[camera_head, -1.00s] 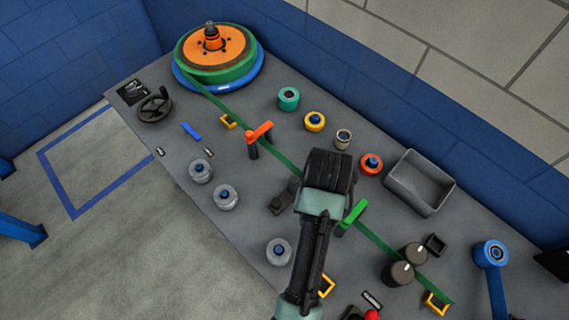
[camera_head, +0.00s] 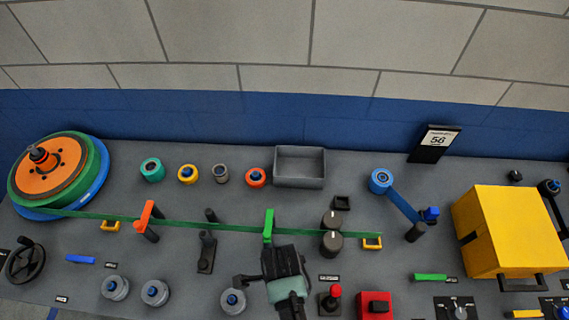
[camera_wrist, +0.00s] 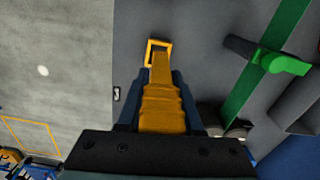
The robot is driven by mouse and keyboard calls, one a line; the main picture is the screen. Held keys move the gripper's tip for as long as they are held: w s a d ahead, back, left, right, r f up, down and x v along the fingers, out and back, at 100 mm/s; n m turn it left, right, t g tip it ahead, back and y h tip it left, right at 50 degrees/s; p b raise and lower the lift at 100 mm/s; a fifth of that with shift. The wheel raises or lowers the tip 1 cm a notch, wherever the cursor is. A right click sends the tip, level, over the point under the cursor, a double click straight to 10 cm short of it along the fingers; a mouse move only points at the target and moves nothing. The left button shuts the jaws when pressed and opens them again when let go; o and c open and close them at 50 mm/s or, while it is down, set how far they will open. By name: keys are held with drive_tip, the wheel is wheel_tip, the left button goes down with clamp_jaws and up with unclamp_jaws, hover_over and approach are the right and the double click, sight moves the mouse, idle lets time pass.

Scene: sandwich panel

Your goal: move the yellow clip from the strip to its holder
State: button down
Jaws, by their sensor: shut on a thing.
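My gripper (camera_wrist: 158,82) is shut on the yellow clip (camera_wrist: 161,108), which fills the space between its dark fingers in the wrist view. A square yellow frame (camera_wrist: 150,52) shows just beyond the clip's narrow end; I cannot tell whether they touch. In the head view my gripper (camera_head: 284,262) is over the front of the panel, below the green strip (camera_head: 185,222), and its hand hides the clip. The strip passes to the right of my gripper in the wrist view, apart from it.
A green clip (camera_head: 268,224) and an orange clip (camera_head: 146,216) are at the strip. Two dark rollers (camera_head: 331,243) stand right of my gripper. A red knob (camera_head: 336,291) and a grey weight (camera_head: 232,301) are close by. A grey tray (camera_head: 300,167) lies behind.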

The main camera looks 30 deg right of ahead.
drive_tip(key=shift+s+d+m, duration=0.15)
drive_tip(key=shift+s+m, duration=0.2)
drive_tip(key=shift+m, duration=0.35)
drive_tip(key=shift+f, duration=0.25)
drive_tip(key=shift+f+b, duration=1.35)
drive_tip(key=shift+b, duration=0.2)
drive_tip(key=shift+r+p, duration=0.15)
drive_tip(key=shift+p, duration=0.15)
drive_tip(key=shift+f, duration=0.3)
drive_tip(key=shift+f+b, duration=0.65)
drive_tip(key=shift+f, duration=0.15)
